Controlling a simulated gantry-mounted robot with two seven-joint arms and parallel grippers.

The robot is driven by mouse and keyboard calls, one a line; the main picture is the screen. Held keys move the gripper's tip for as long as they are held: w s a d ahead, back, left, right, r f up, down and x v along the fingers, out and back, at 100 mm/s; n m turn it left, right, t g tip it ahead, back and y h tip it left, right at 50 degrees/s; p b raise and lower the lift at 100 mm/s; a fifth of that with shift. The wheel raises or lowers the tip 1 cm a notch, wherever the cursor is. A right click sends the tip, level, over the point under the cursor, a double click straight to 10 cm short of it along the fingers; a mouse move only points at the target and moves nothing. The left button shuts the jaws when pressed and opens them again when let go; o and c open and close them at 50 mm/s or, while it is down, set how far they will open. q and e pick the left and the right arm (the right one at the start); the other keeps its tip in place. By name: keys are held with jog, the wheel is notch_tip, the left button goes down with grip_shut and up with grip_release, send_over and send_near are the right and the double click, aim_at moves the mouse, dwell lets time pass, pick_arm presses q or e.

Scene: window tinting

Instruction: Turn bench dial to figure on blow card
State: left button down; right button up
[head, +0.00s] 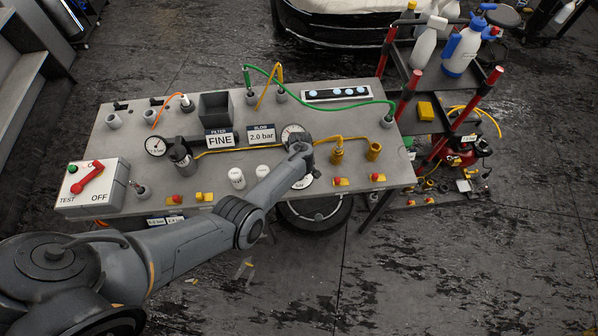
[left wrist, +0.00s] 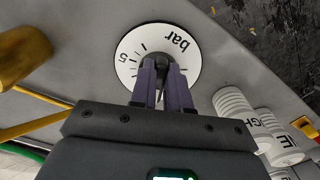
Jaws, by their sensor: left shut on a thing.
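The bench dial, a white disc marked "bar" with figures round its rim (left wrist: 187,62), lies on the bench top and fills the upper middle of the left wrist view. In the head view only part of its white face (head: 303,184) shows beside my arm. My left gripper (left wrist: 163,75) is shut on the dial's black knob (left wrist: 162,60) at the disc's centre. I cannot tell exactly which figure the knob points to. The blow card (head: 262,135) reads "BLOW 2.0 bar" and stands upright on the bench. My right gripper is not in view.
The grey bench (head: 340,165) also bears a "FINE" filter card (head: 220,140), a gauge (head: 155,146), a second gauge (head: 292,132) and a TEST/OFF box with a red handle (head: 88,178). White cylinders (head: 237,178) stand left of the dial. A bottle rack (head: 425,90) stands right.

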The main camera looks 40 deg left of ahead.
pick_arm(q)
jog(key=shift+w+n+b, duration=0.2)
jog(key=shift+n+b, duration=0.1)
jog(key=shift+n, duration=1.6)
jog(key=c, duration=1.1)
grip_release()
notch_tip(320, 180, up, 11)
jog(key=p, duration=0.3)
jog(key=shift+f, duration=0.15)
